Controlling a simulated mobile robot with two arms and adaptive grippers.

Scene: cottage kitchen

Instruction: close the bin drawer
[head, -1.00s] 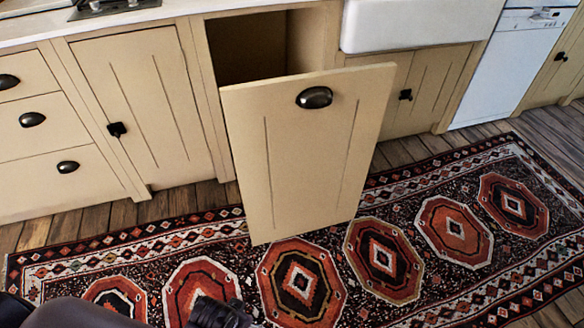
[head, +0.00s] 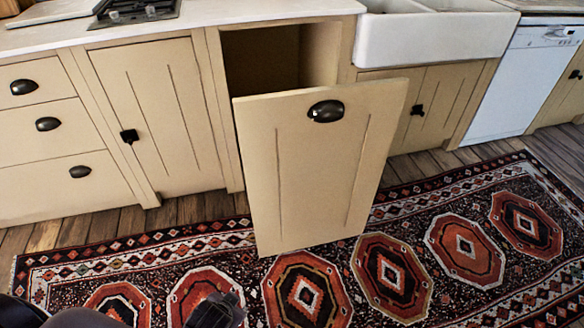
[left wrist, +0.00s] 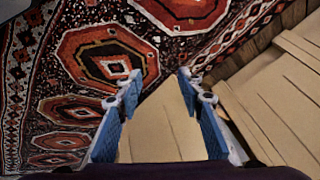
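The bin drawer (head: 318,175) is pulled well out of the beige cabinet, with its tall front panel standing over the rug. A dark cup handle (head: 326,111) sits near the panel's top edge. The open cavity (head: 262,60) shows behind it. My left gripper (head: 216,312) is low at the bottom edge of the head view, in front and to the left of the drawer panel, apart from it. In the left wrist view its blue fingers (left wrist: 158,90) are spread with nothing between them; a beige panel, likely the drawer front (left wrist: 160,128), lies beyond. My right gripper is not in view.
A patterned rug (head: 395,275) covers the wooden floor before the cabinets. Closed drawers (head: 50,125) and a cupboard door (head: 160,115) are at left. A white sink (head: 430,38) and a white dishwasher (head: 520,80) are at right. The rug is clear of loose objects.

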